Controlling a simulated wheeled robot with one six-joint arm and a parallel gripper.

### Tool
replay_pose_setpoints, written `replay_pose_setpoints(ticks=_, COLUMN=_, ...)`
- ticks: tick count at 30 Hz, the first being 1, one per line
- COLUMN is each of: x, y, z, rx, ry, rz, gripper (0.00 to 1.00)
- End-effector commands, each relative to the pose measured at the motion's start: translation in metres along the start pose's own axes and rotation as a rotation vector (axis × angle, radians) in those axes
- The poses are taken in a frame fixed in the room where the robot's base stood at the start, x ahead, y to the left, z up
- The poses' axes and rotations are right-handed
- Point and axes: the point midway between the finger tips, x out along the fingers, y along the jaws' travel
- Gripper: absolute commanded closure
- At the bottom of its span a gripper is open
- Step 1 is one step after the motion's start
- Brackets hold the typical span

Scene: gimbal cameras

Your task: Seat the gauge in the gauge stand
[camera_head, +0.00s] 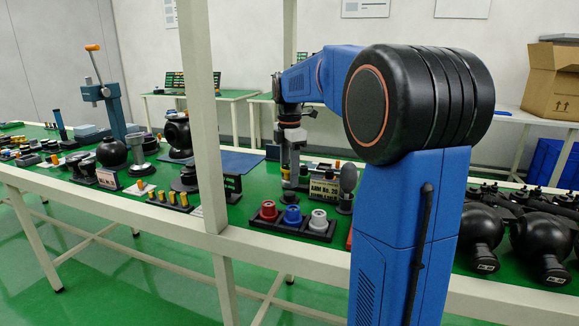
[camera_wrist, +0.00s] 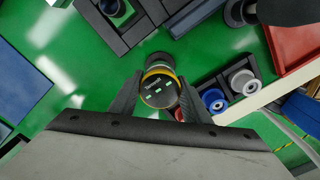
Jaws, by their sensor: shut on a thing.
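My gripper (camera_wrist: 158,98) is shut on the gauge (camera_wrist: 158,92), a round piece with a dark, marked end face and a yellow ring. A grey rounded part shows just beyond it, towards the top of the wrist view; I cannot tell if it belongs to the gauge. In the head view my gripper (camera_head: 290,172) hangs low over the green bench top, and the gauge is not clear there. A dark block with square recesses (camera_wrist: 140,33) lies beyond the gauge in the wrist view. I cannot tell for sure whether it is the gauge stand.
A black tray (camera_head: 292,230) with red, blue and grey round pieces stands at the bench's front edge. A sign (camera_head: 323,189) and a dark disc on a foot (camera_head: 348,178) stand right of my gripper. A red tray (camera_wrist: 296,44) and a blue mat (camera_wrist: 18,85) flank the area.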

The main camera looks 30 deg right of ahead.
Motion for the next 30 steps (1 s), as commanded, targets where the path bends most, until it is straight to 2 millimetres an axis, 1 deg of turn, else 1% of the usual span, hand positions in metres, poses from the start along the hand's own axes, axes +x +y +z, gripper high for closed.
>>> replay_pose_setpoints(ticks=3, x=0.008, y=0.0, z=0.0, rx=0.0, ry=0.0, rz=0.0, gripper=0.85)
replay_pose_setpoints(ticks=9, x=0.015, y=0.0, z=0.0, rx=0.0, ry=0.0, rz=0.0, gripper=0.85)
replay_pose_setpoints(ticks=30, x=0.016, y=0.0, z=0.0, rx=0.0, ry=0.0, rz=0.001, gripper=0.85)
